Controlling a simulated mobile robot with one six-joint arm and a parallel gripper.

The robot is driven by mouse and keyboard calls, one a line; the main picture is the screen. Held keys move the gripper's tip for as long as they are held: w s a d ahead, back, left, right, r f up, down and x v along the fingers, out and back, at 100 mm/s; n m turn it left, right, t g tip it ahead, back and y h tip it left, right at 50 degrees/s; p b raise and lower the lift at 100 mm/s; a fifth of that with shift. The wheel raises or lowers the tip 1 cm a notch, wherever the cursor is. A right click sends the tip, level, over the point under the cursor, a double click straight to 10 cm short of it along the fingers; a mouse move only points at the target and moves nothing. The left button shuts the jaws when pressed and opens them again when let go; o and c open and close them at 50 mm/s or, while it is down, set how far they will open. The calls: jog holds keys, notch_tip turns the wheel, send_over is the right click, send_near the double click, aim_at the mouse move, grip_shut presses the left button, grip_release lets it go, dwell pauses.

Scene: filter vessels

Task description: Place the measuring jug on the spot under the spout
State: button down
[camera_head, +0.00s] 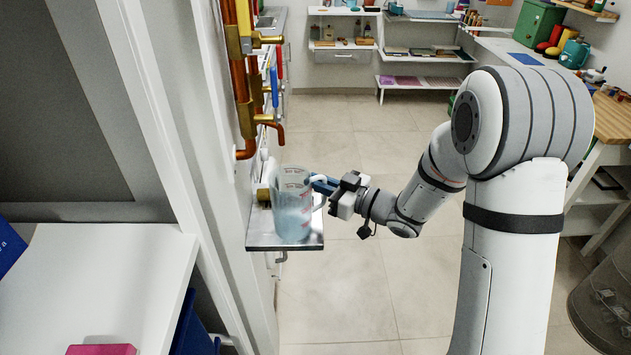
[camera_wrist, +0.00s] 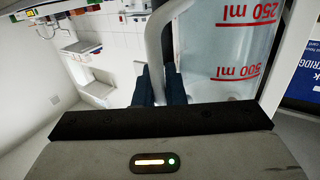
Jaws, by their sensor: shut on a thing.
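The measuring jug (camera_head: 292,212) is clear with red markings and looks upright over a small wall shelf (camera_head: 263,241). I cannot tell whether its base touches the shelf. My gripper (camera_head: 323,186) reaches in from the right and is shut on the jug's handle. In the wrist view the blue fingers (camera_wrist: 160,88) close around the pale handle (camera_wrist: 157,38), beside the jug's body (camera_wrist: 225,50) with its red ml marks. A copper spout (camera_head: 278,130) bends down from the wall pipes above the shelf. The spot is not clearly seen; the jug may cover it.
Copper pipes (camera_head: 241,80) with brass fittings run down the wall just above and left of the jug. A white surface (camera_head: 95,280) is at the lower left. The tiled floor (camera_head: 345,290) below and right of the shelf is clear.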

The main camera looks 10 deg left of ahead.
jog(key=shift+f, duration=0.1)
jog(key=c, duration=1.5)
grip_release()
jog(key=b+v, duration=0.1)
jog(key=v, duration=1.1)
